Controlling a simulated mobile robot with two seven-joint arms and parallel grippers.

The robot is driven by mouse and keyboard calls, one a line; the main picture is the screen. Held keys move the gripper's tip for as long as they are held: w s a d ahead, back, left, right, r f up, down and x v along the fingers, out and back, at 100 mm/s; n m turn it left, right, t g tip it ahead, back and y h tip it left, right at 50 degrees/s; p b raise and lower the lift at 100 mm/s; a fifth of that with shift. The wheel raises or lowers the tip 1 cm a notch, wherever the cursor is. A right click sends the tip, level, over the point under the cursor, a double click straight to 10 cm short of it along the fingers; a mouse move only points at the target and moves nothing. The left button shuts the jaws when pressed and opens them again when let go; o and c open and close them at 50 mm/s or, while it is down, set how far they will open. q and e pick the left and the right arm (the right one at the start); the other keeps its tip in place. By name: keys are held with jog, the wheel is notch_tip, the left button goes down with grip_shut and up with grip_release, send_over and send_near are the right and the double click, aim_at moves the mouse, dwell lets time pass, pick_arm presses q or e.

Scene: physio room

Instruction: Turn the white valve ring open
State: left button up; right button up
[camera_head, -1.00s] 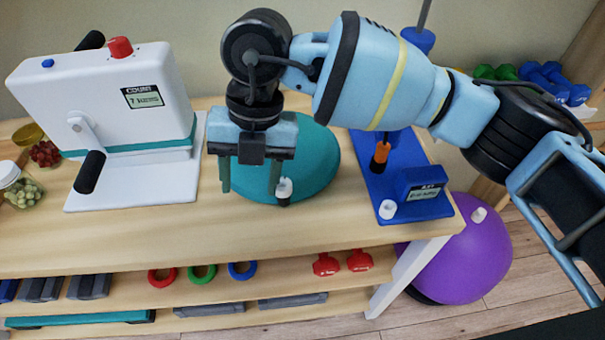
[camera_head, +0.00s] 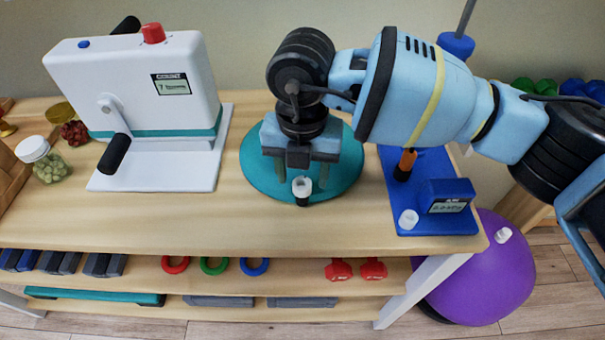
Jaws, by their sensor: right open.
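The white valve ring (camera_head: 302,185) sits on a short black stem at the front edge of the round teal cushion (camera_head: 257,178), which lies on the table. My right gripper (camera_head: 302,174) points down over the cushion with its two fingers spread. In the picture the ring shows between the fingers, a little nearer the front. I cannot tell whether either finger touches it. The gripper and wrist hide much of the cushion's middle and back. My left gripper is not in view.
A white crank machine (camera_head: 135,85) stands left of the cushion on the wooden table (camera_head: 200,220). A blue device base (camera_head: 425,160) with a display stands to the right. Jars sit far left. A purple ball (camera_head: 490,270) is on the floor. The tabletop in front is clear.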

aim_at(302, 187)
jog(key=shift+f, duration=0.7)
jog(key=c, duration=1)
jog(key=shift+n, duration=1.6)
jog(key=o, duration=1)
notch_tip(302, 187, up, 8)
